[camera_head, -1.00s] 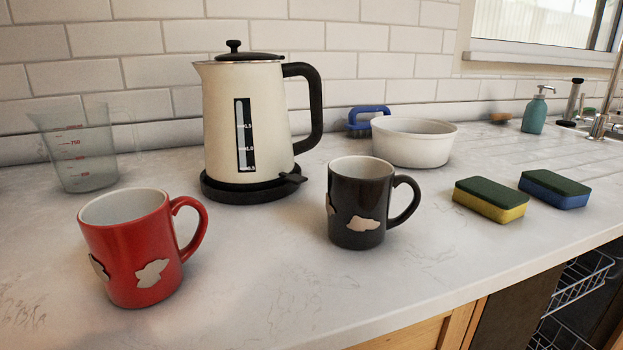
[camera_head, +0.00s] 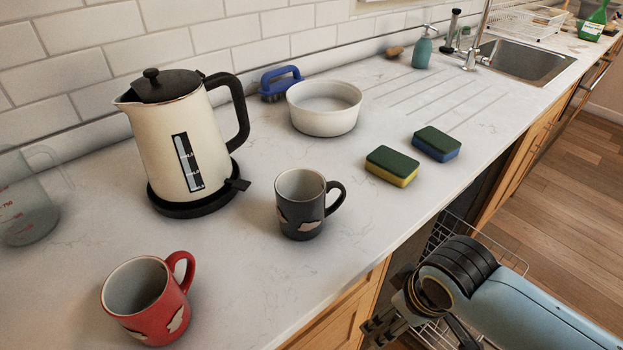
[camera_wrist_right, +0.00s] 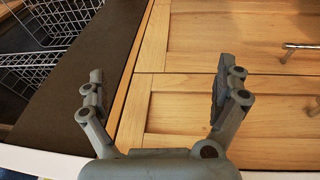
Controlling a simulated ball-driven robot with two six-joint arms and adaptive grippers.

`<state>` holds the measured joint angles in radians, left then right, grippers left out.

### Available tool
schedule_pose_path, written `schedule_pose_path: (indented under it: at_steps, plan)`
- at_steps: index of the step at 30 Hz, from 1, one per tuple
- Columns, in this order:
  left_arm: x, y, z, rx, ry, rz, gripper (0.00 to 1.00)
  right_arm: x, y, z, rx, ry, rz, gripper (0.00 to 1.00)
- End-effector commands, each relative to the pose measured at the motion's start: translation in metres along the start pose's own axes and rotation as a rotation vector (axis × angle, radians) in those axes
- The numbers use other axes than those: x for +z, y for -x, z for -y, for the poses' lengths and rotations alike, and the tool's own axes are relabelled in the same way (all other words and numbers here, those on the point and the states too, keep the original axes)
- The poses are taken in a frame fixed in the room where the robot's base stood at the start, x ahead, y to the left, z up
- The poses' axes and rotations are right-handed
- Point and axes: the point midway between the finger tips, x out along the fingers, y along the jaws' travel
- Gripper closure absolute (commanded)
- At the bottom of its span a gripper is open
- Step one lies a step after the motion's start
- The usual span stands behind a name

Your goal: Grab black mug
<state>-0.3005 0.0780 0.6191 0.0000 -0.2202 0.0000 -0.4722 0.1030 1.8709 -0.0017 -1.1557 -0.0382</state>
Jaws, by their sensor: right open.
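The black mug (camera_head: 301,206) stands upright on the white counter, with its handle to the right and pale patches on its side. My right gripper (camera_head: 372,335) is at the lower right of the head view, in front of the counter edge and apart from the mug. In the right wrist view my right gripper (camera_wrist_right: 157,92) is open and empty, facing wooden cabinet fronts. The mug is not in the wrist view. My left gripper is not in view.
A red mug (camera_head: 148,303) stands at the front left and a cream kettle (camera_head: 178,150) behind. A white bowl (camera_head: 325,110), a yellow-green sponge (camera_head: 392,166) and a blue-green sponge (camera_head: 436,144) are to the right. An open dishwasher rack (camera_wrist_right: 50,45) lies below the counter.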

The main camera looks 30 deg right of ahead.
Motion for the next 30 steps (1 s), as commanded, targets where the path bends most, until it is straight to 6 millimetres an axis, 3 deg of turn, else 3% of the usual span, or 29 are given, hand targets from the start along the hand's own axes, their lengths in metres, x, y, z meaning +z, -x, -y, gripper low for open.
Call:
schedule_pose_path:
  at_steps: [1,3,6,9,18,21,26,30]
  plan:
    - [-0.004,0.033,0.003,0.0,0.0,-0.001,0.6,-0.022,0.055,-0.004,0.001,0.022,-0.014,0.0]
    - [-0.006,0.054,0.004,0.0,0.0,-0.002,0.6,-0.043,0.104,-0.006,0.002,0.075,-0.019,0.0]
    - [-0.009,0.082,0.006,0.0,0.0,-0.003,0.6,-0.075,0.168,-0.009,0.001,0.207,-0.015,0.0]
    - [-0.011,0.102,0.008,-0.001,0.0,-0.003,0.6,-0.111,0.209,-0.009,-0.014,0.44,0.017,0.0]
    - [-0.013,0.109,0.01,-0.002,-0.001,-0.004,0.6,-0.206,0.229,0.011,-0.165,1.208,0.1,0.0]
    - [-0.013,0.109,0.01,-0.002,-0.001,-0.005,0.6,-0.229,0.235,0.018,-0.22,1.401,0.104,0.0]
    - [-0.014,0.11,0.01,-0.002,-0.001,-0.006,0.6,-0.243,0.237,0.024,-0.263,1.548,0.103,0.0]
    - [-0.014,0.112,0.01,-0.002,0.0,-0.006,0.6,-0.238,0.216,0.027,-0.271,1.564,0.107,0.0]
